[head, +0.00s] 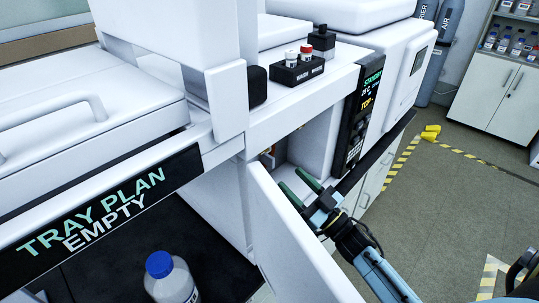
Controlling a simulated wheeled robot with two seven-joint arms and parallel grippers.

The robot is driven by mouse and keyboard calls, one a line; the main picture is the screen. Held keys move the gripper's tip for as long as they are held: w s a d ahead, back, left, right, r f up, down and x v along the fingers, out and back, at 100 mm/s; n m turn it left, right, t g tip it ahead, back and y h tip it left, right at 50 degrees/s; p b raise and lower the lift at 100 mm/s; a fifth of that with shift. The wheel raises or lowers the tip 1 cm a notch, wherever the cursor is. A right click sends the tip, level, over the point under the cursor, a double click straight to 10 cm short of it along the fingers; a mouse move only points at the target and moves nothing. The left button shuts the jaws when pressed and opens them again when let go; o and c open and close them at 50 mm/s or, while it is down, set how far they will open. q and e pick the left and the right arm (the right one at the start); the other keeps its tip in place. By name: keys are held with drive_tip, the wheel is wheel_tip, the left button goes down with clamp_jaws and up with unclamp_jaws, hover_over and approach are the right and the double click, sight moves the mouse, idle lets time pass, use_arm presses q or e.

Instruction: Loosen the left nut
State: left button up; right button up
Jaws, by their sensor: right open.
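My right gripper (291,178) comes in from the lower right. Its two green fingers are apart with nothing between them. They point into the opening of the white instrument, beside the open white door (292,245). The left nut cannot be made out; the inside of the opening is mostly hidden by the door and the housing. My left gripper is not in view.
A display panel (362,105) reads "STANDBY". A black vial holder (297,71) sits on top of the instrument. A blue-capped bottle (172,277) stands at the bottom left, near the "TRAY PLAN EMPTY" panel (100,210). Open floor (440,200) lies to the right.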

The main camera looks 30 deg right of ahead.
drive_tip(key=p+x, duration=0.1)
drive_tip(key=x, duration=0.8)
drive_tip(key=shift+w, duration=0.25)
drive_tip(key=shift+a, duration=0.1)
drive_tip(key=shift+c, duration=0.4)
drive_tip(key=c, duration=0.9)
